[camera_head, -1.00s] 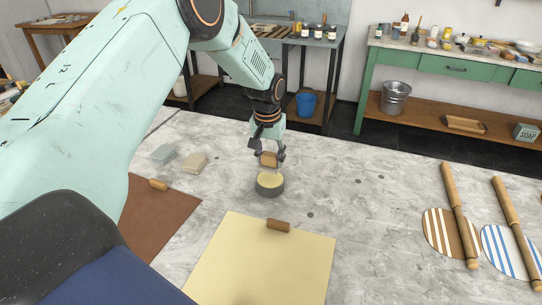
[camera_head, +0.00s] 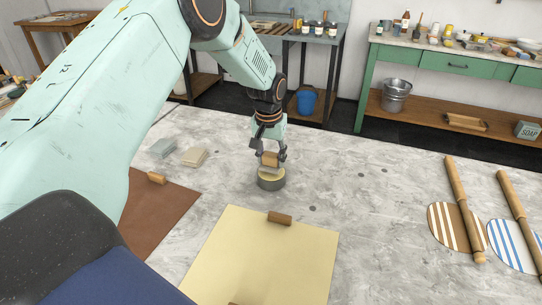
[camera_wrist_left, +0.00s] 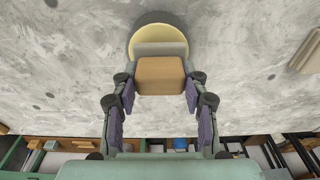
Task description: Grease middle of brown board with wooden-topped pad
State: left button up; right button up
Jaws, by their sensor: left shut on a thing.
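My left gripper (camera_head: 270,155) is shut on the wooden-topped pad (camera_head: 270,160). The pad is over the round grey tin (camera_head: 271,183) of pale yellow grease. In the left wrist view the pad's wooden block (camera_wrist_left: 160,75) is between the fingers, and its pale underside overlaps the yellow inside the tin (camera_wrist_left: 160,20). I cannot tell whether the pad touches the grease. The brown board (camera_head: 165,208) lies at the left, partly hidden by my left arm, with a small wooden handle (camera_head: 156,178) at its far edge. My right gripper is not in view.
A cream board (camera_head: 265,255) with a wooden handle (camera_head: 280,218) lies at the front middle. Grey (camera_head: 162,148) and beige (camera_head: 195,157) blocks lie left of the tin. Two striped discs with wooden rollers (camera_head: 464,210) lie at the right. The table between is clear.

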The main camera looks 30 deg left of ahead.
aim_at(273, 152)
pick_arm(q)
jog(key=shift+w+d+f, duration=0.1)
jog(key=shift+f, duration=0.2)
jog(key=shift+f, duration=0.2)
dwell(0.5)
jog(key=shift+f, duration=0.1)
dwell(1.8)
jog(key=shift+r+p, duration=0.85)
jog(key=shift+p, duration=0.15)
notch_tip(273, 152, up, 6)
jog(key=p, duration=0.5)
jog(key=shift+f, duration=0.3)
